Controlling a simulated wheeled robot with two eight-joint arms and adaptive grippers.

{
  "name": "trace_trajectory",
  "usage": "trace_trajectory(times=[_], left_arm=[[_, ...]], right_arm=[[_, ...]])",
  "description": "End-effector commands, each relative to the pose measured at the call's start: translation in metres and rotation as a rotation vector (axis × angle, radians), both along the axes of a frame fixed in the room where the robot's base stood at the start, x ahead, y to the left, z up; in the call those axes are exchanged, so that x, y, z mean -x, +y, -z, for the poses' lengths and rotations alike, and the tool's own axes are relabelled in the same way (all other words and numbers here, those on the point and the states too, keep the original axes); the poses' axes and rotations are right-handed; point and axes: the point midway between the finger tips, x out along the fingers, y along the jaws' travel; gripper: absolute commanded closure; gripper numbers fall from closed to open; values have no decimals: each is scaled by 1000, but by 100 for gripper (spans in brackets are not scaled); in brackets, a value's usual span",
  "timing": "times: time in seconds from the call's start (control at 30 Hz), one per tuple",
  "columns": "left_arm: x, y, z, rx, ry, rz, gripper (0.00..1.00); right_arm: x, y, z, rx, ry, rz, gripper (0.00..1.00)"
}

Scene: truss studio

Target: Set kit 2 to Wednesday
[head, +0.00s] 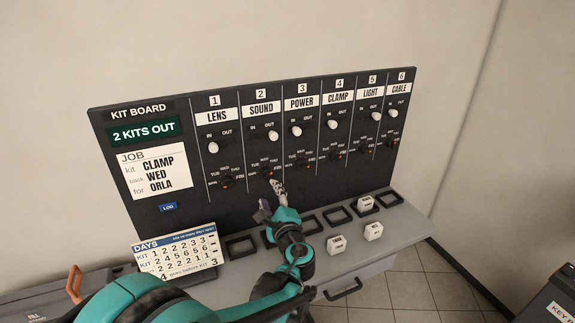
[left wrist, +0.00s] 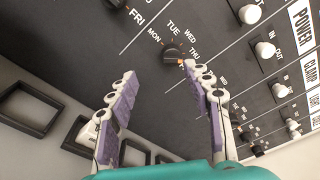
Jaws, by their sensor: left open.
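The kit board (head: 225,193) is a dark upright panel with several numbered columns. Kit 2, SOUND, has a black day dial (head: 266,172) low in its column; its orange mark seems to point towards FRI. In the left wrist view the dial (left wrist: 173,54) shows MON, TUE, WED and THU around it. My left gripper (head: 274,193) is just below and in front of this dial. In the left wrist view its purple-padded fingers (left wrist: 162,88) are open, apart, with nothing between them; the right fingertip is near the dial's lower right. My right gripper is not in view.
The kit 2 knob (head: 273,135) sits towards OUT. The job card (head: 155,173) reads CLAMP, WED, ORLA. A DAYS card (head: 180,254) stands at the left. White blocks (head: 337,244) and black square frames (head: 336,216) are on the grey ledge below the board.

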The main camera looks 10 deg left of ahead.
Motion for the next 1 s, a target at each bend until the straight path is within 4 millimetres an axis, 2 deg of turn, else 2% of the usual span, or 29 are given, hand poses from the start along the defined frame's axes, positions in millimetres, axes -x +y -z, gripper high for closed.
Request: trace_trajectory(times=[0.07,0.17,0.6,0.73,0.97,1.0], left_arm=[[-6,-7,-3,-55,-5,13,50],[-13,-8,-4,-83,-7,18,50],[-69,23,-3,-80,-8,17,50],[-76,27,-3,-79,-7,17,50],[-77,27,-4,-79,-8,18,50],[-77,27,-4,-79,-8,18,52]], right_arm=[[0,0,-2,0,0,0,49],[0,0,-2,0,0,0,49],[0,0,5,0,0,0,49],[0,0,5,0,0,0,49],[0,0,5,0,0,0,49],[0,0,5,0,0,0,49]])
